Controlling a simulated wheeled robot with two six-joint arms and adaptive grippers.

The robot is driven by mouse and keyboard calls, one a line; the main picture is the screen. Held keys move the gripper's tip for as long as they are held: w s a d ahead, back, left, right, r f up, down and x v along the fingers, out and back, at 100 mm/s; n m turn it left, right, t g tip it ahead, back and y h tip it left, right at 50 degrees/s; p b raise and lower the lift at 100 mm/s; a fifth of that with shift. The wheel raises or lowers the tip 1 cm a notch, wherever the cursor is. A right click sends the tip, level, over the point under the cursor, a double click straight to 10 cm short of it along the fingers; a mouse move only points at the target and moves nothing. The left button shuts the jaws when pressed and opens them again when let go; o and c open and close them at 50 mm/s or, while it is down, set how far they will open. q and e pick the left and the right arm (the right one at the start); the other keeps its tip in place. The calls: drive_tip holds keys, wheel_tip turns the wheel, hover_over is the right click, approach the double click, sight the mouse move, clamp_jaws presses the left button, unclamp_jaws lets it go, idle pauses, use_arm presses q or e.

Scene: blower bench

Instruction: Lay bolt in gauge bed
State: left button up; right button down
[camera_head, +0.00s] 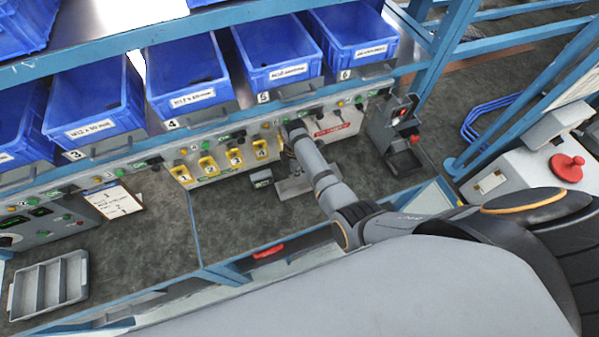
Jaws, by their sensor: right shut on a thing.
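My right arm reaches in from the right across the bench, and its far end hides most of my right gripper (287,138). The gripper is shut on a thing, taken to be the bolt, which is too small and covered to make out. It is at the back of the bench, above and behind the grey gauge (293,186) with a small dark display box (261,178) at its left. The gauge bed is partly hidden by my forearm, so I cannot tell whether the bolt touches it. My left gripper is not in view.
Blue bins (188,80) with labels stand on the shelf above. Yellow numbered holders (208,166) line the back panel. A grey divided tray (48,285) lies at the left. A device with a red light (393,125) stands at the right. The bench between tray and gauge is mostly clear.

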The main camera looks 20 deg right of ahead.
sight(296, 185)
drive_tip(key=shift+s+a, duration=0.1)
drive_tip(key=shift+a, duration=0.05)
drive_tip(key=shift+r, duration=0.15)
drive_tip(key=shift+f, duration=0.35)
drive_tip(key=shift+d+f+b, duration=0.2)
drive_tip(key=shift+f+b, duration=0.5)
drive_tip(key=shift+f, duration=0.45)
wheel_tip(296, 185, down, 3)
drive_tip(key=shift+r+b, duration=0.15)
drive_tip(key=shift+b, duration=0.9)
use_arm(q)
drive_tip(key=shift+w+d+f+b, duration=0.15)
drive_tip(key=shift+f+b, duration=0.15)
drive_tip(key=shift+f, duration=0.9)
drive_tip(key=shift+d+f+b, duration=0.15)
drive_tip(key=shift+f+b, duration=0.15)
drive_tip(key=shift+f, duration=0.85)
use_arm(e)
drive_tip(key=shift+f, duration=0.9)
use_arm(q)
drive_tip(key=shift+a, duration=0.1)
use_arm(e)
drive_tip(key=c, duration=1.4)
unclamp_jaws()
drive_tip(key=shift+o, duration=0.2)
